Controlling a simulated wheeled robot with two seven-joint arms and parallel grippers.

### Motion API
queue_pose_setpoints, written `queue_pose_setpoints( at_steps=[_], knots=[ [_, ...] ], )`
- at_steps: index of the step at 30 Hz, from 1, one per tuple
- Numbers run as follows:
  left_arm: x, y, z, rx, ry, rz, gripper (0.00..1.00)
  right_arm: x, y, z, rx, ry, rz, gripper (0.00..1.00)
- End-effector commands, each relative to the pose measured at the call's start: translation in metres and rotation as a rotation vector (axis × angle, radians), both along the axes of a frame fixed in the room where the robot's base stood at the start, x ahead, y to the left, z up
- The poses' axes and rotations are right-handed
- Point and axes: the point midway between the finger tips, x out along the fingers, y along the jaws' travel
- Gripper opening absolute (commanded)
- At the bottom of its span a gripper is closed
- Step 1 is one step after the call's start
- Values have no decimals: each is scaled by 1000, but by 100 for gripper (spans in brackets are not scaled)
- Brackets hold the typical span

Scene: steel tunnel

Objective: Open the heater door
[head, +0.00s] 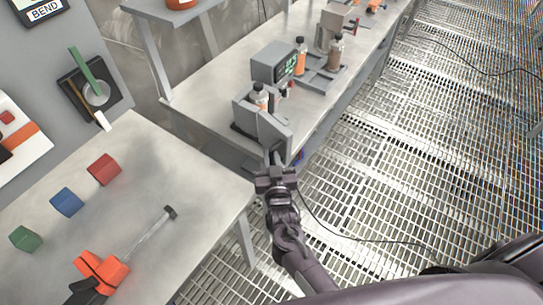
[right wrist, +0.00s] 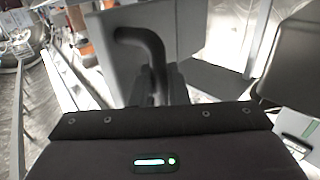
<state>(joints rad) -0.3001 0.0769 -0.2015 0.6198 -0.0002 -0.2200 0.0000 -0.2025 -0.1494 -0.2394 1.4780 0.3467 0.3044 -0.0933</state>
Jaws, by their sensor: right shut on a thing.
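My right gripper (head: 277,168) is at the door's lower front and shut on the door handle. In the right wrist view the dark curved handle (right wrist: 150,45) runs from the door face (right wrist: 183,25) down between my fingers. My left gripper is not in view.
A grey device with a green display (head: 288,68) and several bottles stand behind the heater on the bench (head: 225,65). A nearer table (head: 190,180) holds red, blue and green blocks and an orange-black tool (head: 105,272). The grated floor (head: 370,170) at right is open, with a thin cable.

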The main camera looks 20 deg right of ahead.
Motion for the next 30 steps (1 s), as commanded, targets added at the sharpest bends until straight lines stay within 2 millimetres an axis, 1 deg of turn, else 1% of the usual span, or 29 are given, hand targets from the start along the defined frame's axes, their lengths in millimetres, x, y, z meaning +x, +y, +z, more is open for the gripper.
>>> queue_pose_setpoints(
  at_steps=[2,3,7,14,17,20,27,30],
  knots=[
    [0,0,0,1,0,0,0,1,1,2,2,-3,2,0],
    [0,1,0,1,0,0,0,1,1,2,2,-3,1,15],
    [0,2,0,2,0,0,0,1,0,1,2,-3,1,32],
    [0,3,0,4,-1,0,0,0,0,1,1,-1,0,33],
    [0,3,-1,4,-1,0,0,-3,0,0,0,-1,0,33],
    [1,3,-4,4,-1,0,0,-15,2,-2,0,1,-1,33],
    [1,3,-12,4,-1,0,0,-55,7,-2,1,0,0,33],
    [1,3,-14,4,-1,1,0,-68,9,-1,0,-1,1,33]
  ],
)
